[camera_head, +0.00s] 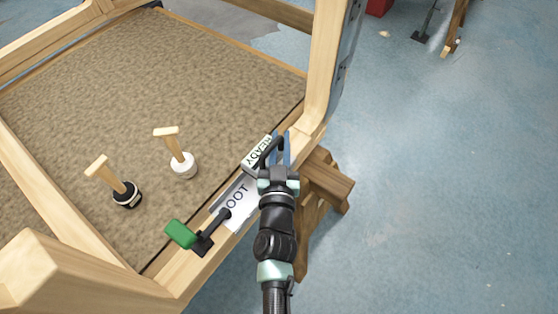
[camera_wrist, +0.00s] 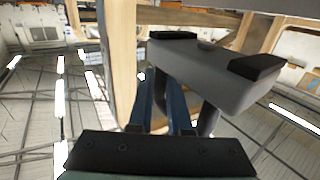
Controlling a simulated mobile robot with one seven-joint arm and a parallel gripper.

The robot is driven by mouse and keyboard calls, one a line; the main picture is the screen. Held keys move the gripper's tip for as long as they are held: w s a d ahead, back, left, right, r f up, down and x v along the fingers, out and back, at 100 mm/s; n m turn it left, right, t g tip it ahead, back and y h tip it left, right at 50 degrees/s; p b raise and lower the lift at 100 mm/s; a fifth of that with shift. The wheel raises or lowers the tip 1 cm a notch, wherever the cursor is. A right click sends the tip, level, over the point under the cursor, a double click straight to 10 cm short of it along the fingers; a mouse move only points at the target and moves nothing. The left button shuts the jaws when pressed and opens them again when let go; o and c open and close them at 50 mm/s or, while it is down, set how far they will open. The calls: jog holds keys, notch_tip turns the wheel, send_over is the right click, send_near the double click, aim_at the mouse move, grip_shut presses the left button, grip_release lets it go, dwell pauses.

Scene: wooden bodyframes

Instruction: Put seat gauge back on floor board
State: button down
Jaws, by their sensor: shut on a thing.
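My gripper (camera_head: 280,150) is at the right edge of the wooden frame, shut on the dark handle of a pale block lettered READY (camera_head: 256,152), which I take to be the seat gauge. In the wrist view the held seat gauge (camera_wrist: 205,80) is a grey block with two black pads and a handle; the blue fingers of my gripper (camera_wrist: 163,85) are at that handle. The grip itself is partly hidden. The brown, speckled floor board (camera_head: 150,80) lies inside the frame, left of my gripper. Whether the block touches the frame is unclear.
Two wooden-handled tools, one with a black base (camera_head: 126,194) and one with a white base (camera_head: 183,165), stand on the board. A green-tipped clamp (camera_head: 181,233) and a lettered plate (camera_head: 237,203) are on the front rail. A wooden post (camera_head: 322,70) rises behind my gripper.

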aim_at(280, 154)
jog(key=shift+f+b, duration=1.95)
jog(key=shift+f, duration=0.45)
jog(key=shift+f, duration=0.15)
jog(key=shift+f, duration=0.15)
jog(key=c, duration=0.8)
grip_release()
jog(key=shift+c, duration=0.2)
jog(key=s, duration=1.3)
jog(key=shift+a+f, duration=0.15)
jog(key=shift+f, duration=0.2)
